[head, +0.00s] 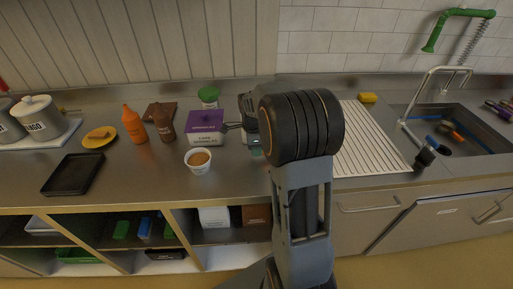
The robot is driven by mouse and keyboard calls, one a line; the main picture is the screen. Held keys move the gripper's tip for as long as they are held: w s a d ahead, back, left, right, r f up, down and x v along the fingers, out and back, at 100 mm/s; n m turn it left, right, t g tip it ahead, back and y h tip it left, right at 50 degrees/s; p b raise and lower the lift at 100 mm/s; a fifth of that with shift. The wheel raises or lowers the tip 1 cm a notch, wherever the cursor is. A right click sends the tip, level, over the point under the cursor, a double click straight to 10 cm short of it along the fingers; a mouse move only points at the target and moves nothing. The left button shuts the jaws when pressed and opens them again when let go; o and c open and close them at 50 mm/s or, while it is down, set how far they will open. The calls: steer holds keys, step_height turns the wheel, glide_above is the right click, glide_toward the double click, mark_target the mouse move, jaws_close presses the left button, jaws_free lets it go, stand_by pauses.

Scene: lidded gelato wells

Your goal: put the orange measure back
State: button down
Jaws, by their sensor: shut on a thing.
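My gripper (254,148) is mostly hidden behind my own wrist, above the counter right of the purple-topped box (206,126). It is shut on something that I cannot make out. A dark loop or handle (232,126) shows between the box and my gripper; I cannot tell what it belongs to. I cannot identify the orange measure with certainty. A small orange thing (457,136) lies in the sink beside blue items, and another orange-brown piece (98,134) lies on a yellow dish at the left.
A white cup (198,161) with brown contents, an orange bottle (134,124), a brown bottle (164,123) and a black tray (73,174) stand on the counter (135,185). A ribbed drainboard (366,142) and the sink (480,130) are right. Lidded canisters (38,118) stand far left.

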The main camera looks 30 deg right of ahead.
steer(key=shift+f+b, duration=0.7)
steer(key=shift+f, duration=0.25)
stand_by(0.4)
steer(key=c, duration=1.3)
jaws_free()
steer(key=o, duration=0.6)
steer(key=shift+c, duration=0.2)
steer(key=shift+r, duration=0.15)
step_height(320, 180, up, 8)
steer(key=p, duration=0.6)
steer(key=shift+w+a, duration=0.15)
steer(key=shift+a, duration=0.15)
